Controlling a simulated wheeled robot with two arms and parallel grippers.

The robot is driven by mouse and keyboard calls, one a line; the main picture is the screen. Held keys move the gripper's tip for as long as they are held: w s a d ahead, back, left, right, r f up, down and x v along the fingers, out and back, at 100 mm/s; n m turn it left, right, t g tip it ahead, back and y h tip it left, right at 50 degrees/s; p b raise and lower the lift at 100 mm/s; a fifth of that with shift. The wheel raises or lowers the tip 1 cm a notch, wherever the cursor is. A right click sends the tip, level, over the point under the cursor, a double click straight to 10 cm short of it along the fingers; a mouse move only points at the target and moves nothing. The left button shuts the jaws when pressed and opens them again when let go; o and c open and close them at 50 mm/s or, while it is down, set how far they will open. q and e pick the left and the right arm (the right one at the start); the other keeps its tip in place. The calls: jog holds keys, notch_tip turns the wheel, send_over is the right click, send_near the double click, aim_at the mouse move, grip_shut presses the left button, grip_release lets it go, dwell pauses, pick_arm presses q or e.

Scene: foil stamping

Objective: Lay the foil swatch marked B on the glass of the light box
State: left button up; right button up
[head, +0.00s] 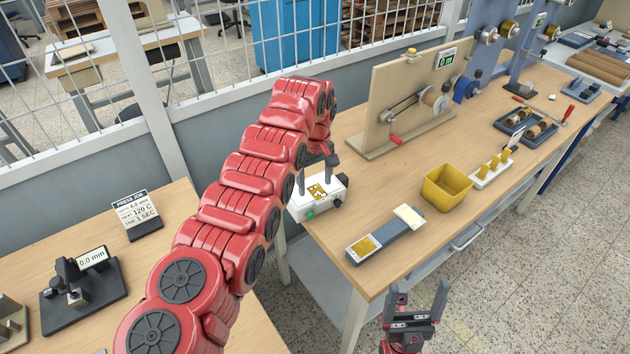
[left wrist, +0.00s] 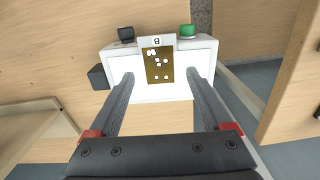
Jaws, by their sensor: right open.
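The white light box (head: 330,206) stands at the near left corner of the right workbench; it also shows in the left wrist view (left wrist: 122,64). A gold foil swatch (left wrist: 158,66) with white holes and a tab marked B lies over its top, apparently flat on the glass; the head view shows it too (head: 317,191). My left gripper (head: 321,160) is open just above the box. In the left wrist view its fingers (left wrist: 160,82) stand apart on either side of the swatch, with nothing between them gripped. My right gripper (head: 417,292) is open and empty, in front of the bench edge.
A grey block (head: 385,237) with a gold piece and a white pad lies right of the light box. A yellow bin (head: 447,188) and a board with a crank (head: 413,100) stand behind. A press-job sign (head: 136,214) and a gauge (head: 84,278) are on the left table.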

dwell(0.3)
pick_arm(q)
jog(key=shift+w+r, duration=0.1)
jog(key=shift+r, duration=0.2)
notch_tip(320, 180, up, 2)
jog(key=shift+d+r+b, duration=0.1)
jog(key=shift+r+b, duration=0.1)
jog(key=shift+b, duration=0.45)
notch_tip(320, 180, up, 14)
jog(key=p, duration=1.4)
jog(key=shift+r+p, duration=0.2)
jog(key=shift+p, duration=0.1)
jog(key=shift+f, duration=0.1)
